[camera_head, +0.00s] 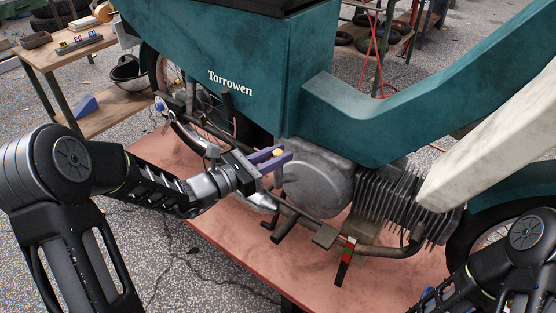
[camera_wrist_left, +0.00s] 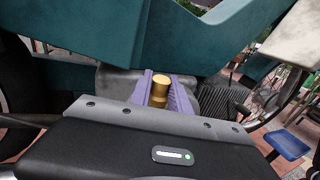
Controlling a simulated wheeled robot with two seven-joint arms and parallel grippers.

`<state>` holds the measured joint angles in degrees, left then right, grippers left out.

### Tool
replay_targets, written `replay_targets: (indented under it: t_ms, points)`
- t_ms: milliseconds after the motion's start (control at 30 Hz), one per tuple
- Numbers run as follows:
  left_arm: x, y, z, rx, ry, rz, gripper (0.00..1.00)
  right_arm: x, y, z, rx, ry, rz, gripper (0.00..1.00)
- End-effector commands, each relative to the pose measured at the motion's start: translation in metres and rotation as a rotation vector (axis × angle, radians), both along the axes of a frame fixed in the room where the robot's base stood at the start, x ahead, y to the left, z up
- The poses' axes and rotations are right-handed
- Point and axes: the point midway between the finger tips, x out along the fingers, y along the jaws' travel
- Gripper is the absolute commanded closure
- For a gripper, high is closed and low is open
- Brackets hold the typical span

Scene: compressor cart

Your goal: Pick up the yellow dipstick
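The yellow dipstick (camera_head: 278,153) shows as a small yellow cap beside the round grey engine cover (camera_head: 316,183). In the left wrist view the dipstick (camera_wrist_left: 160,90) is a brass-coloured cylinder standing between two purple fingers. My left gripper (camera_head: 272,160) reaches in from the left at the engine's side. Its fingers (camera_wrist_left: 162,92) are close together and the cap fills the gap between them, so it looks shut on the dipstick. The dipstick's lower part is hidden, and I cannot tell whether it is still seated in the engine. My right gripper is not clearly seen; only my right arm shows at lower right.
The teal body (camera_head: 245,75) marked Tarrowen overhangs the engine closely. Engine fins (camera_head: 400,200) and a pedal bar (camera_head: 325,236) lie right of and below the left gripper. The vehicle stands on a red platform (camera_head: 230,240). A wooden workbench (camera_head: 60,55) stands at the far left.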

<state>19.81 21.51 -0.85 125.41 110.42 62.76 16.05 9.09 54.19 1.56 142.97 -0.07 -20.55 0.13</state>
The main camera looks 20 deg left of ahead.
Motion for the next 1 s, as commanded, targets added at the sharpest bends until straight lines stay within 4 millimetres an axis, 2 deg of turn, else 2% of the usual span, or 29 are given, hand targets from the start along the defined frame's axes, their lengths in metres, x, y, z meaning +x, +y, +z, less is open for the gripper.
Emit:
replay_targets:
  t_ms: [33, 267, 667, 833, 1000]
  points:
    - [0.0, 0.0, 0.0, 0.0, 0.0, 0.0, 0.82, 0.0, 0.0, 0.0, 0.0, 0.0, 0.0, 0.64]
    - [0.0, 0.0, 0.0, 0.0, 0.0, 0.0, 1.0, 0.0, 0.0, 0.0, 0.0, 0.0, 0.0, 0.64]
    - [0.0, 0.0, 0.002, 0.0, -0.001, 0.0, 1.0, 0.0, 0.0, 0.001, 0.0, 0.0, 0.0, 0.64]
    - [0.0, 0.0, 0.02, 0.0, -0.004, -0.001, 1.0, 0.0, 0.0, 0.007, 0.0, 0.0, 0.0, 0.64]
    - [0.0, 0.0, 0.052, 0.001, -0.006, 0.0, 1.0, 0.0, 0.0, 0.018, 0.0, 0.001, 0.001, 0.64]
